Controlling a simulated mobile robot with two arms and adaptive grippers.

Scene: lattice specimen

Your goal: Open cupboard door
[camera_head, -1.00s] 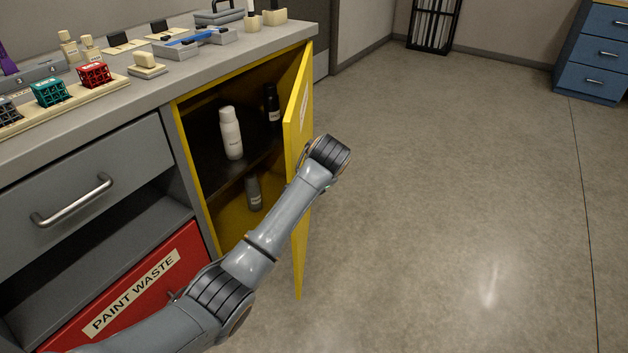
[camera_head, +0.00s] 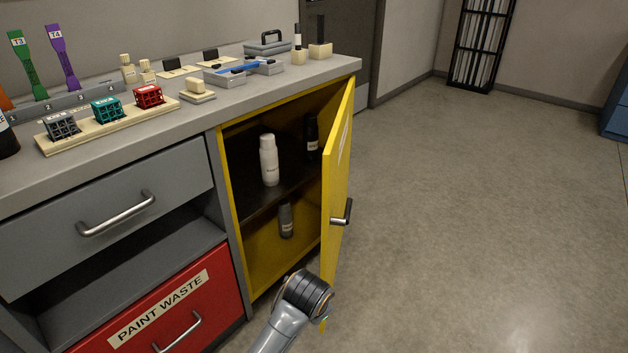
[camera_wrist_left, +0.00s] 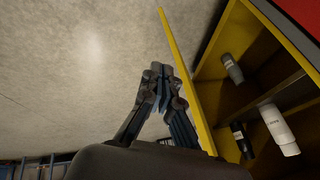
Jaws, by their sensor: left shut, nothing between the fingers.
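The yellow cupboard door (camera_head: 338,180) stands swung well out from the cupboard (camera_head: 262,255), hinged on its far side. Its dark metal handle (camera_head: 343,213) is on the outer face, with nothing holding it. My left arm comes in at the bottom of the head view, its wrist below the door's lower edge; the gripper itself is mostly hidden there. In the left wrist view my left gripper (camera_wrist_left: 156,80) is shut and empty, close beside the door (camera_wrist_left: 187,75); I cannot tell whether they touch. My right gripper is not in view.
A white bottle (camera_head: 269,162), a black bottle (camera_head: 311,135) and a grey bottle (camera_head: 286,220) stand inside the cupboard. A red "PAINT WASTE" drawer (camera_head: 160,315) is to its left. The worktop (camera_head: 195,115) holds small items. The floor at right is clear.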

